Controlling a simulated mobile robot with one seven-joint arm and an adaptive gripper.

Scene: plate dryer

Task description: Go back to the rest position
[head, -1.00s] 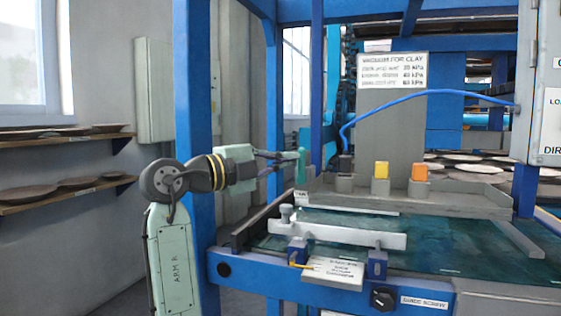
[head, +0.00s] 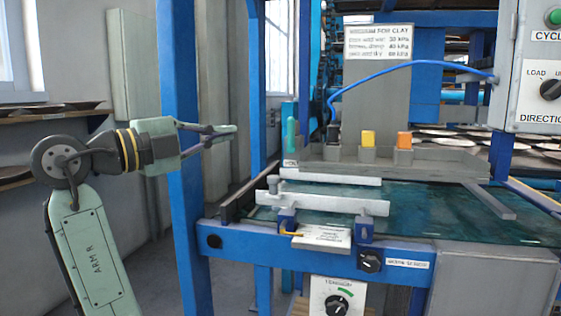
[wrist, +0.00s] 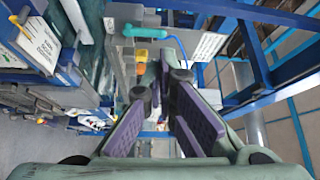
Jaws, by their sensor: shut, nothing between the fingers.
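My gripper (head: 228,132) is at the left of the head view, pointing right. It is held in the air to the left of the rack of tools, and nothing is between its fingers. In the wrist view its purple finger pads (wrist: 163,80) come together toward the tips. A teal-handled tool (head: 290,135) stands upright in the grey rack (head: 330,165), to the right of the gripper and apart from it. A teal handle also shows in the wrist view (wrist: 147,31) beyond the fingertips.
A blue frame post (head: 178,180) stands close by my arm. Yellow (head: 368,138) and orange (head: 404,140) tool tops sit in the rack. Grey bars lie over the green belt (head: 440,210). Shelves with plates are at far left.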

